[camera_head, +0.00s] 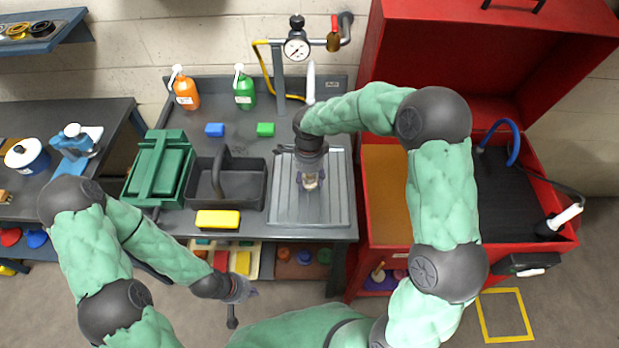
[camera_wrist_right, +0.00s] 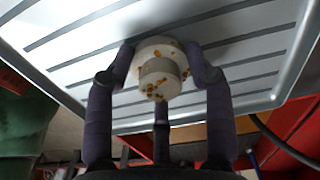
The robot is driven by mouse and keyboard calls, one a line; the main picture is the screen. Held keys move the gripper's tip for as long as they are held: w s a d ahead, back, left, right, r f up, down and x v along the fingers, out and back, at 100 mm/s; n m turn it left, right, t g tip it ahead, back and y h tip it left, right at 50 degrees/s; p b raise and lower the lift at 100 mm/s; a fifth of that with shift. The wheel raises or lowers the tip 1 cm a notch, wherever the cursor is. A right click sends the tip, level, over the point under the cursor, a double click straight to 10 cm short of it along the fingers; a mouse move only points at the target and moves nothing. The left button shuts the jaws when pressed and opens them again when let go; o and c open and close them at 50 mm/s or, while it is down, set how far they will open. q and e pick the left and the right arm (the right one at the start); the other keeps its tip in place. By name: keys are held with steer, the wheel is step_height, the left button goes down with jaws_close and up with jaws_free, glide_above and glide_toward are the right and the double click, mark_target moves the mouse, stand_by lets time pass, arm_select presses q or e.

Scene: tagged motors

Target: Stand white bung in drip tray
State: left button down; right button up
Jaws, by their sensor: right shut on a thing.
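The white bung (camera_wrist_right: 160,68), stepped and speckled with yellow-brown spots, sits between the dark purple fingers of my right gripper (camera_wrist_right: 160,80). In the head view, my right gripper (camera_head: 311,178) points down over the drip tray, with a pale bit of the bung (camera_head: 310,182) showing at its fingertips. The drip tray (camera_head: 285,208) is a grey, ribbed, shallow tray on the workbench. The bung is over the tray, close to its ribbed surface; I cannot tell whether it touches. My left gripper (camera_head: 240,292) hangs low in front of the bench, away from the tray; its opening is unclear.
A black caddy (camera_head: 195,185) and a yellow block (camera_head: 218,219) lie left of the tray. The open red chest (camera_head: 388,228) stands close on the right.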

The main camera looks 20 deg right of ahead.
mark_target(309, 176)
steer(key=shift+f, duration=0.1)
steer(key=o, duration=1.5)
steer(key=shift+r, duration=0.4)
step_height(309, 176, up, 12)
steer(key=shift+f+p, duration=0.2)
steer(key=shift+p, duration=1.05)
